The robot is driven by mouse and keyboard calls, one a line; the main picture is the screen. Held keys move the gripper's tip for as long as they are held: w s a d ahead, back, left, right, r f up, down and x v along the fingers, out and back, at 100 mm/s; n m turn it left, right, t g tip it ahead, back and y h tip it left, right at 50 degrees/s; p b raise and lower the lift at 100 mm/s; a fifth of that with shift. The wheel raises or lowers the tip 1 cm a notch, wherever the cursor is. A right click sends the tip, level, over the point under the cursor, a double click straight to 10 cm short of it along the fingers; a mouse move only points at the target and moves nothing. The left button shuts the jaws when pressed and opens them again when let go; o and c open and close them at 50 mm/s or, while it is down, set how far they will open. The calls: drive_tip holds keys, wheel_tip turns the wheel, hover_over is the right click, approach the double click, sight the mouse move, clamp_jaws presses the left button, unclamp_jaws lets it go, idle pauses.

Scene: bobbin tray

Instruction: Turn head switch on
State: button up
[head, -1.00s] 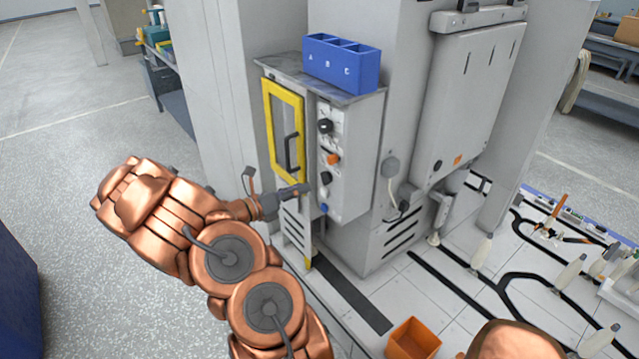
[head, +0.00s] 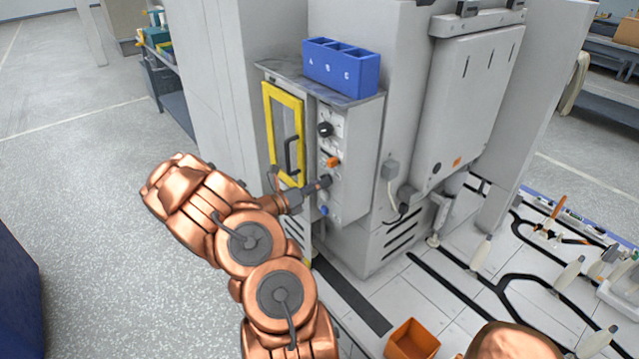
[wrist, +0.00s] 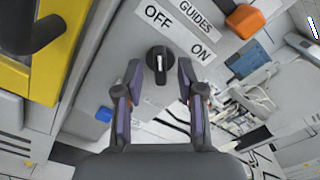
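In the wrist view a black rotary switch (wrist: 157,66) with a white pointer line sits on the grey panel, below an OFF label (wrist: 158,16) and left of an ON label (wrist: 202,53). Its pointer is upright in the picture, toward OFF. A GUIDES label (wrist: 195,14) is just above these. I see no label reading head. My gripper (wrist: 160,80) is open, one finger on each side of this switch; I cannot tell whether they touch it. In the head view my gripper (head: 323,183) is at the panel's lower black switch and hides it.
An orange switch (head: 333,161) and an upper black knob (head: 325,129) are above, a blue button (head: 323,210) below. A yellow-framed door (head: 270,125) with a dark handle (head: 291,155) is close on the left. A blue bin (head: 341,66) stands on top.

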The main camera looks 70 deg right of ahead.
drive_tip(key=shift+s+d, duration=0.15)
drive_tip(key=shift+d, duration=0.05)
clamp_jaws()
idle(0.3)
